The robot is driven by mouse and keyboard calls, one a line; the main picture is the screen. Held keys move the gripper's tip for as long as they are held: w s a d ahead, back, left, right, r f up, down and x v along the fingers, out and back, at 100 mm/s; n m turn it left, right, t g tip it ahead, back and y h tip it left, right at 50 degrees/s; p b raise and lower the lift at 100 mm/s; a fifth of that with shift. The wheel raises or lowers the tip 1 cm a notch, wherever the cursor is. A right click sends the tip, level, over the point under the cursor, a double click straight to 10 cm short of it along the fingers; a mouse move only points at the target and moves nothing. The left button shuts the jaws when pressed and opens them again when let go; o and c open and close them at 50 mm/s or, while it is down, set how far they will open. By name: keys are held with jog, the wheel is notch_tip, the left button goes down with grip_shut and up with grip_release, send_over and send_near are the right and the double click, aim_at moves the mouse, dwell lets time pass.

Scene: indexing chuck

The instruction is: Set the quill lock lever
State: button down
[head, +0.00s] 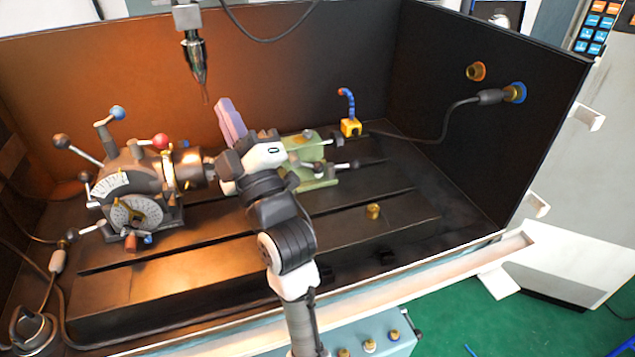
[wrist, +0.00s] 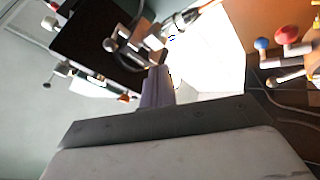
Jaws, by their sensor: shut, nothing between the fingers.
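The green tailstock (head: 318,172) stands on the slotted table, right of the dividing head. Small dark-handled levers (head: 345,164) show on its right side; I cannot tell which one is the quill lock lever, and my arm hides part of the tailstock's left side. My gripper (head: 224,104) has its lavender fingers pointing up and back, above the table and apart from the tailstock levers. In the wrist view the fingers (wrist: 157,88) are together with nothing between them. The tailstock is not recognisable in the wrist view.
The dividing head (head: 135,195) with its chuck and knobbed levers stands left; its red knob (wrist: 287,35) shows in the wrist view. A blue hose on a yellow base (head: 351,127) stands behind right.

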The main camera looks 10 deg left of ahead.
jog(key=w+d+f+n+g+h, duration=0.1)
jog(key=w+d+f+n+h, duration=0.1)
jog(key=d+f, duration=0.3)
jog(key=w+d+f+n+g+h, duration=0.1)
jog(key=d+f+n, duration=0.3)
jog(key=f, duration=0.5)
jog(key=w+d+f+n+g+h, duration=0.2)
jog(key=w+d+f+n+h, duration=0.1)
jog(key=d+f, duration=0.4)
jog(key=shift+w+d+f+n+h+p, duration=0.1)
jog(key=shift+w+f+n+h+p, duration=0.1)
jog(key=shift+w+n+h+p, duration=0.15)
jog(key=p+x, duration=0.4)
jog(key=x, duration=0.5)
jog(key=shift+w, duration=0.1)
jog(key=shift+w+a+f, duration=0.15)
jog(key=shift+a+f, duration=0.05)
jog(key=shift+a, duration=0.1)
jog(key=shift+w+d, duration=0.1)
